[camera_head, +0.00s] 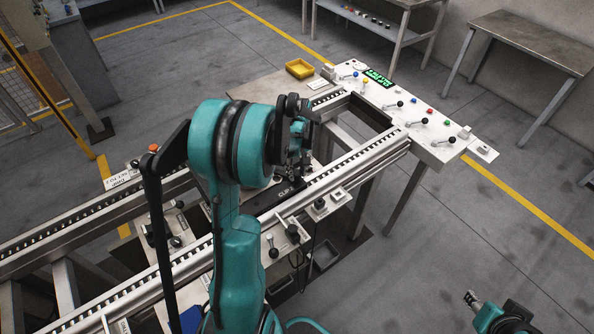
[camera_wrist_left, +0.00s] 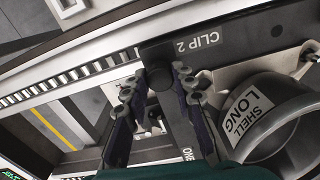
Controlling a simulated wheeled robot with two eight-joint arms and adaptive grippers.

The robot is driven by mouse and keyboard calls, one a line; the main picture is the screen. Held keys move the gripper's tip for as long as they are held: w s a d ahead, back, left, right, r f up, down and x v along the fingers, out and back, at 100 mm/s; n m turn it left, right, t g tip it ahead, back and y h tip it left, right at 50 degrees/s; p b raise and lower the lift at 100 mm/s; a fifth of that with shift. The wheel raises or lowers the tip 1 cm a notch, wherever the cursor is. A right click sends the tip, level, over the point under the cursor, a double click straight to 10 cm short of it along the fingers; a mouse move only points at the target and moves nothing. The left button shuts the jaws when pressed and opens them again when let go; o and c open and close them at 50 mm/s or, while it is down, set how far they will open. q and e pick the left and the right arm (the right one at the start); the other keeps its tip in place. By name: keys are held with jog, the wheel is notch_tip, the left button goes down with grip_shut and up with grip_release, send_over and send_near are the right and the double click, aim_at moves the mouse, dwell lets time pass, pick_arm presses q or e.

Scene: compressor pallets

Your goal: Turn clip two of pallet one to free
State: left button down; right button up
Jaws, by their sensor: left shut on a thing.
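My left gripper (camera_head: 292,172) is over the pallet on the rail line, its arm covering much of the pallet in the head view. In the left wrist view the two fingers (camera_wrist_left: 160,88) are shut on a dark round knob (camera_wrist_left: 160,78). The knob is at the end of a black bar labelled CLIP 2 (camera_wrist_left: 210,40). The CLIP 2 label also shows in the head view (camera_head: 286,191). A label reading ONE (camera_wrist_left: 187,154) is partly hidden by a finger. My right gripper (camera_head: 472,298) is at the lower right, away from the rails; its finger opening is too small to judge.
A grey cylinder labelled SHELL LONG (camera_wrist_left: 280,110) stands close right of the fingers in the wrist view. Toothed rails (camera_head: 345,165) flank the pallet. A control panel (camera_head: 400,110) with levers and a yellow tray (camera_head: 299,68) are beyond.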

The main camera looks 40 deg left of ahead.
aim_at(297, 172)
pick_arm(q)
jog(key=m, duration=0.5)
jog(key=shift+m, duration=0.4)
dwell(0.4)
jog(key=c, duration=1.2)
grip_release()
jog(key=shift+r, duration=0.1)
notch_tip(297, 172, up, 12)
jog(key=shift+f, duration=0.1)
